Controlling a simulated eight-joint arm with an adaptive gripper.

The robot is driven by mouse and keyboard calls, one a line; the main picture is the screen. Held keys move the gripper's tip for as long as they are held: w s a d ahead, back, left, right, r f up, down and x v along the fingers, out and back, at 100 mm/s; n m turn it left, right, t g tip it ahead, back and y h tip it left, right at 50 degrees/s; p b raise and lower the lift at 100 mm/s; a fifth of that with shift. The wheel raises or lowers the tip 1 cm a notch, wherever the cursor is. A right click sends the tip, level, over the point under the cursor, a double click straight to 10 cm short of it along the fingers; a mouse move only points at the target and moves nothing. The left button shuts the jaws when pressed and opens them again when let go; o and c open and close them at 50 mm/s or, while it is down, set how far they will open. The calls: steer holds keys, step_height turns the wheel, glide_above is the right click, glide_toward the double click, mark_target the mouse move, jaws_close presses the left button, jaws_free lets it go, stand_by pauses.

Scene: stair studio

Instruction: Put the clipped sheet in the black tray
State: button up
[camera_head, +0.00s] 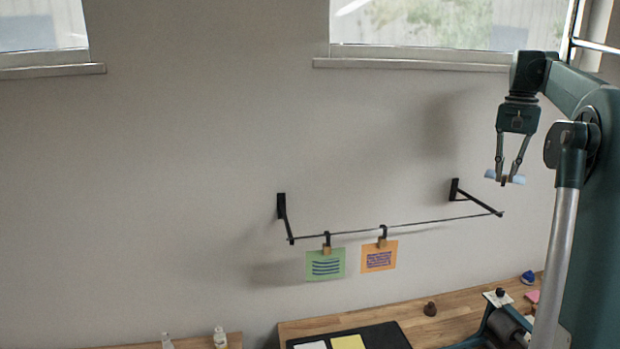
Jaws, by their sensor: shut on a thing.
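A green sheet (325,265) with dark blue lines and an orange sheet (379,257) with a purple block hang from clips on a thin line strung between two black wall brackets. The black tray (385,337) lies on the wooden bench at the bottom, partly cut off, with a white sheet (309,345) and a yellow sheet (348,342) in it. My gripper (506,177) is at the upper right, pointing down, above and right of the line. It is shut on a small light blue thing (516,179), too small to identify. It is apart from both hanging sheets.
The right bracket (473,197) juts out below and left of my gripper. A dark brown object (430,309) stands right of the tray. A dark machine (504,325), a blue object (528,277) and small bottles (220,338) are also on the surfaces.

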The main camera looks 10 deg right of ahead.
steer(key=w+a+r+n+p, duration=0.1)
steer(key=w+a+p, duration=0.1)
steer(key=w+a, duration=0.4)
steer(key=w+a+r+n+p, duration=0.15)
steer(key=w+a, duration=0.25)
steer(key=a, duration=0.5)
steer(key=s+a+f+n+b, duration=0.1)
steer(key=a+f+n+b, duration=0.6)
steer(key=a+f+b, duration=1.2)
steer(key=a+f, duration=1.1)
steer(key=a, duration=0.3)
steer(key=shift+s+a+f, duration=0.15)
steer(key=shift+s+a, duration=0.1)
steer(key=shift+s, duration=0.1)
steer(key=shift+d, duration=0.1)
